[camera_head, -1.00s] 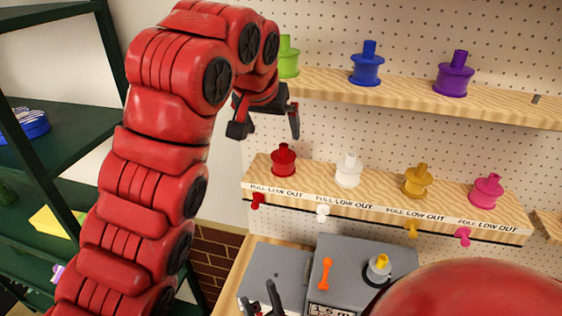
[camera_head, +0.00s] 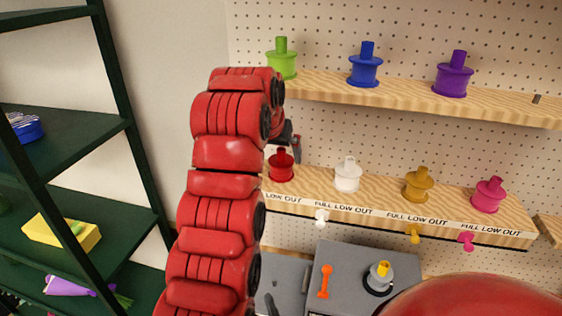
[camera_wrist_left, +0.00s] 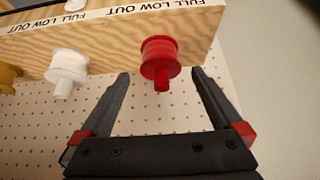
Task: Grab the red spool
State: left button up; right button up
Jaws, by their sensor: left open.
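The red spool (camera_head: 281,166) stands at the left end of the lower wooden shelf, partly beside my left arm in the head view. In the left wrist view the red spool (camera_wrist_left: 160,60) shows between the open fingers of my left gripper (camera_wrist_left: 160,88), apart from both. My left gripper (camera_head: 290,144) is close to the spool in the head view, mostly hidden by its own arm. A dark finger of what may be my right gripper (camera_head: 271,304) shows at the bottom edge; its jaws cannot be made out.
A white spool (camera_head: 348,175) stands right of the red one, then a gold spool (camera_head: 418,184) and a pink spool (camera_head: 489,195). Green, blue and purple spools stand on the upper shelf (camera_head: 410,93). A grey machine (camera_head: 345,262) sits below.

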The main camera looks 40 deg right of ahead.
aim_at(280, 161)
pick_arm(q)
jog(key=shift+w+d+f+p, duration=0.1)
jog(key=shift+d+f+p, duration=0.15)
jog(key=shift+p, duration=0.1)
jog(key=p+x, duration=0.4)
jog(key=shift+w+f, duration=0.1)
jog(key=shift+w, duration=0.05)
jog(key=shift+d+f, duration=0.15)
jog(key=shift+f, duration=0.15)
jog(key=c, duration=1.3)
jog(key=shift+o, duration=0.2)
jog(key=shift+w+r, duration=0.1)
jog(key=shift+r, duration=0.05)
